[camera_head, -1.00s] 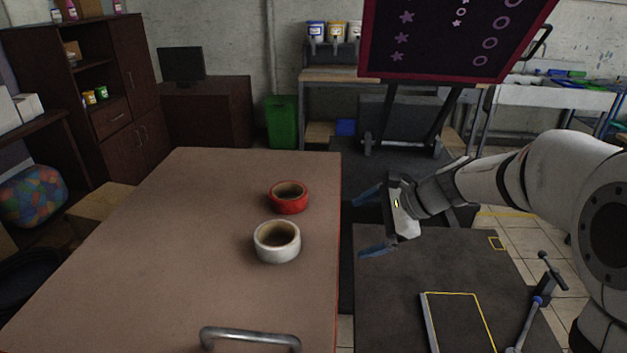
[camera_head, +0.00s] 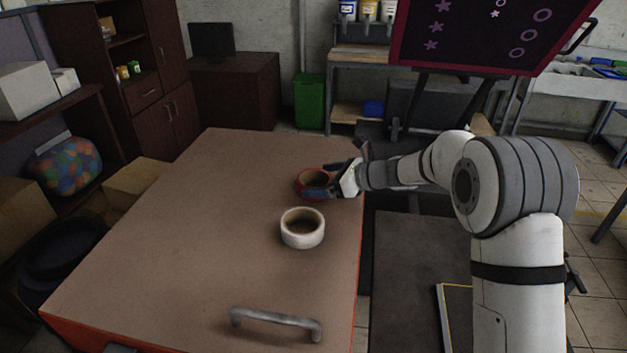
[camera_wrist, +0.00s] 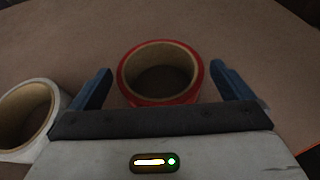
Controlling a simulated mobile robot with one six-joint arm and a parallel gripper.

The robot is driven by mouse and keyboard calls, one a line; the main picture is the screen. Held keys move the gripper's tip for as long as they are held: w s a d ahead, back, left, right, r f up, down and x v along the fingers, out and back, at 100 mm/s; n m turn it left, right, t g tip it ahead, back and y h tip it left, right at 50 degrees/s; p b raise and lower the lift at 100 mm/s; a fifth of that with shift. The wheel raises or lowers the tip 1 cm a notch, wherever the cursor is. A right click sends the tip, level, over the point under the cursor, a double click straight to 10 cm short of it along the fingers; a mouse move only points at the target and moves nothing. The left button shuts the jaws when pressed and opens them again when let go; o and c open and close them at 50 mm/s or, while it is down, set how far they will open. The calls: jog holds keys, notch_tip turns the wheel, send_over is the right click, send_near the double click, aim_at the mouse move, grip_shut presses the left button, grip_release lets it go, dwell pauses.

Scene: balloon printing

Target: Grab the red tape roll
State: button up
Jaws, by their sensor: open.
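The red tape roll (camera_head: 313,184) lies flat on the brown tabletop, near its right edge. My gripper (camera_head: 338,178) is at the roll from the right, low over the table, and partly covers it in the head view. In the wrist view the red tape roll (camera_wrist: 161,74) sits between and a little beyond the two blue fingers of my gripper (camera_wrist: 162,85). The fingers are open, one on each side, with visible gaps to the roll.
A white tape roll (camera_head: 302,228) stands in front of the red one; in the wrist view it is at the left (camera_wrist: 32,112), close to the left finger. A metal handle (camera_head: 276,320) lies at the table's front. The brown tabletop (camera_head: 180,230) is clear on the left.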

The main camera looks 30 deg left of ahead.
jog(key=shift+x, duration=0.9)
jog(key=shift+d, duration=0.1)
jog(key=c, duration=0.9)
jog(key=shift+r, duration=0.15)
